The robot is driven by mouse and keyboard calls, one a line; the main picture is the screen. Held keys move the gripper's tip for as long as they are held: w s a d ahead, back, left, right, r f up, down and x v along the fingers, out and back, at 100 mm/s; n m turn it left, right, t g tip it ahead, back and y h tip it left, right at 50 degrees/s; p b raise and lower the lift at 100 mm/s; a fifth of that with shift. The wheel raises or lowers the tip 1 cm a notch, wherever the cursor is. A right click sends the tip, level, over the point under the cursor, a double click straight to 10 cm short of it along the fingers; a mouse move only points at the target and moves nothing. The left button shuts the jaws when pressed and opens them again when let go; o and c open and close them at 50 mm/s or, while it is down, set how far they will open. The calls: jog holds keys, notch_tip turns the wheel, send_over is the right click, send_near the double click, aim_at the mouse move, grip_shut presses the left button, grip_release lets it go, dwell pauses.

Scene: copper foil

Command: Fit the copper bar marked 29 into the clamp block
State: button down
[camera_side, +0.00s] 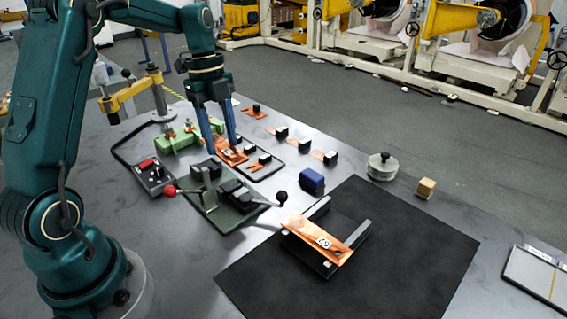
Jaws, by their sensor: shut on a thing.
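My gripper (223,147) points down over the table behind the clamp fixture, shut on a copper bar (236,158) with a black-and-white tag. The tag's number is too small to read surely. The bar is low, by a dark tray (262,172) with other copper pieces; I cannot tell whether it touches the tray. What seems to be the clamp block (222,212) is a dark green base with black jaws and levers ending in a red and a black knob. It is in front of my gripper, and no bar shows in its jaws.
A wide tagged copper plate (326,241) lies across a grey frame on a black mat (410,265). A green fixture (172,141), a control box (155,177), a blue block (312,181), a round weight (382,168) and a wooden block (426,188) stand around. Small copper pieces lie behind.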

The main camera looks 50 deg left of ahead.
jog(key=shift+s+a+r+n, duration=0.15)
jog(key=shift+s+a, duration=0.1)
jog(key=shift+a, duration=0.2)
jog(key=shift+s+a+f+n, duration=0.1)
jog(key=shift+s+a+n, duration=0.1)
jog(key=shift+a, duration=0.25)
jog(key=shift+f, duration=2.55)
jog(key=shift+f, duration=1.15)
jog(key=c, duration=0.6)
grip_release()
jog(key=shift+c, duration=0.2)
jog(key=shift+r, duration=0.15)
jog(key=shift+r, duration=1.35)
